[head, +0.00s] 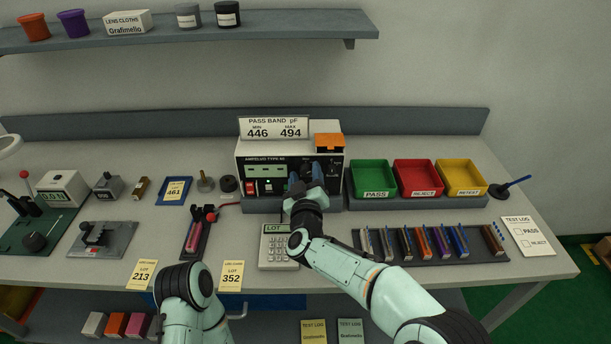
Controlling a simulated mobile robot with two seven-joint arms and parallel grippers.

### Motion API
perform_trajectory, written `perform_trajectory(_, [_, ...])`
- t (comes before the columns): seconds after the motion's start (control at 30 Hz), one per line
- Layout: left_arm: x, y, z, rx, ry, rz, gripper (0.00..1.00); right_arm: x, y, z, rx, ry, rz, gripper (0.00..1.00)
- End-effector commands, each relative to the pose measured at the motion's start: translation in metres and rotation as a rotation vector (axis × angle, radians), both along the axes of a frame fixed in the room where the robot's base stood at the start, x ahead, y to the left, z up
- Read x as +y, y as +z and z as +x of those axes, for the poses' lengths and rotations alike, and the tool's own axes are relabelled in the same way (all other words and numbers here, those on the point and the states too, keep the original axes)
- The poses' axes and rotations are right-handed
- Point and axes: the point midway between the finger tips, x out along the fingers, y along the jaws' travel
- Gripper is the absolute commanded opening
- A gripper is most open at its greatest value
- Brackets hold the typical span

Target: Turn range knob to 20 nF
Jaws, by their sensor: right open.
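The meter (249,150) is a white box with a black front panel, standing at the back middle of the bench. Its panel carries a small display, a red switch and a few controls on the left. My right gripper (313,174) is open, with its blue fingers in front of the right part of the panel. The gripper and wrist cover much of that part, so I cannot make out the range knob, its setting or whether a finger touches it. My left arm (189,295) shows at the bottom, but its gripper is out of view.
A pass band sign (273,128) and an orange box (328,141) sit on the meter. Green (373,195), red (418,193) and yellow (463,192) bins stand right of it. A keypad unit (275,263) and a rack of parts (432,261) lie nearer the front.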

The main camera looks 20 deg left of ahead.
Motion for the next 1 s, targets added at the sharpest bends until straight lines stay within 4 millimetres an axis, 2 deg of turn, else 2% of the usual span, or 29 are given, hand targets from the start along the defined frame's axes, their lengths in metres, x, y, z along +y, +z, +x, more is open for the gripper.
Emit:
perform_trajectory(0.07, [0.000,0.000,0.000,0.000,0.000,0.000,0.43,0.000,0.000,0.000,0.000,0.000,0.000,0.57])
perform_trajectory(0.1, [0.000,0.000,0.000,0.000,0.000,0.000,0.43,0.000,0.000,0.000,0.000,0.000,0.000,0.51])
perform_trajectory(0.23, [0.000,0.000,0.000,0.000,0.000,0.000,0.43,0.000,0.000,0.000,0.000,0.000,0.000,0.08])
perform_trajectory(0.27, [0.000,0.000,0.000,0.000,0.000,0.000,0.43,0.000,0.000,0.000,0.000,0.000,0.000,0.02])
perform_trajectory(0.67, [0.000,-0.004,-0.002,0.002,0.000,0.000,0.43,0.000,-0.001,0.000,0.016,0.000,0.056,0.02])
perform_trajectory(1.0, [0.000,-0.020,-0.007,0.008,0.001,0.000,0.43,-0.001,-0.002,0.000,0.086,0.000,0.297,0.02])
